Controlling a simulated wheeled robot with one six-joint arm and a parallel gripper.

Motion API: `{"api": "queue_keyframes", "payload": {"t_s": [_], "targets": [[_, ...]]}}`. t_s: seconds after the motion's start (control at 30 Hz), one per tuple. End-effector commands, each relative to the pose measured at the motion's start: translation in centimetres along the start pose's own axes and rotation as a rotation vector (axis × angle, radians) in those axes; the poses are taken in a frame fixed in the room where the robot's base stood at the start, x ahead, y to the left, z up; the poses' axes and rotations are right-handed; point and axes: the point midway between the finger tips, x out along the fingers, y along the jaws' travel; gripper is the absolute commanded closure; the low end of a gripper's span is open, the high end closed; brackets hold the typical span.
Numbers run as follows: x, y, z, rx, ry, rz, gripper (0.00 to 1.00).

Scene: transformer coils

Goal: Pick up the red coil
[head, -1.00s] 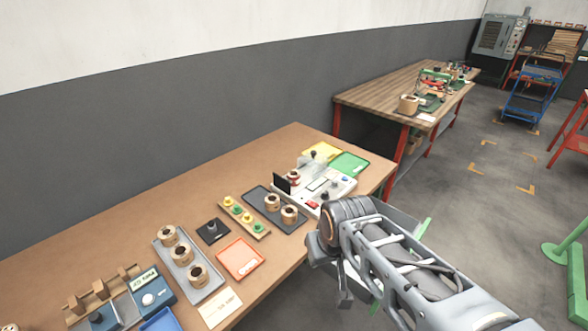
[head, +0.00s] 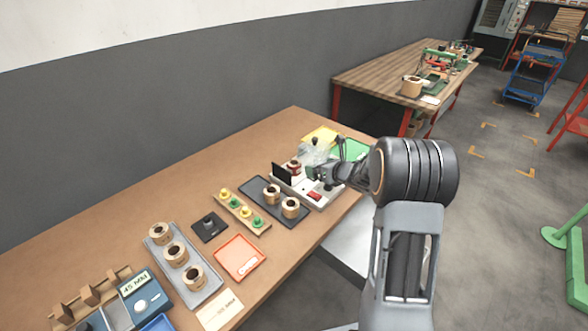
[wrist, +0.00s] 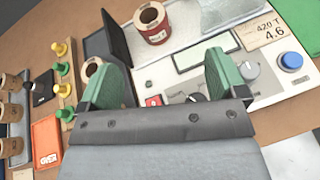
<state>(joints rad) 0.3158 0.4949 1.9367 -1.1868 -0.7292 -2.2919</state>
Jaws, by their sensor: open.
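The red coil (head: 294,168) stands upright on the white tester (head: 318,196), beside its dark upright panel. In the wrist view the red coil (wrist: 153,22) is at the top, with a tan rim, a dark hole and a pale label. My gripper (wrist: 166,62) is open and empty, its two green-padded fingers apart over the tester. The coil is beyond the fingertips, slightly left of the gap between them, and not touched. In the head view my wrist partly hides the tester's right side.
Tan coils stand on a dark tray (head: 253,185) and a grey tray (head: 203,284). A peg rack (head: 262,227), an orange tray (head: 240,257) and a green tray (head: 357,152) are nearby. A clear cover (wrist: 216,14) is right of the coil. The tester's dark panel (wrist: 116,38) stands left.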

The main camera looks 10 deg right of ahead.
Motion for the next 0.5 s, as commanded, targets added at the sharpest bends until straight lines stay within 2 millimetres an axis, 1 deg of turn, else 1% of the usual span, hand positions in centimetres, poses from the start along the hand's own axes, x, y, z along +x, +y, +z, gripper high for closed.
{"api": "queue_keyframes", "payload": {"t_s": [0.03,0.13,0.2,0.5], "targets": [[0.4,-0.1,-0.7,-0.051,-0.002,0.03,0.1],[1.1,0.2,-1.3,-0.132,-0.01,0.077,0.1],[2.0,0.4,-1.4,-0.16,-0.014,0.094,0.1],[7.2,1.0,-1.5,-0.172,-0.015,0.101,0.1]]}}
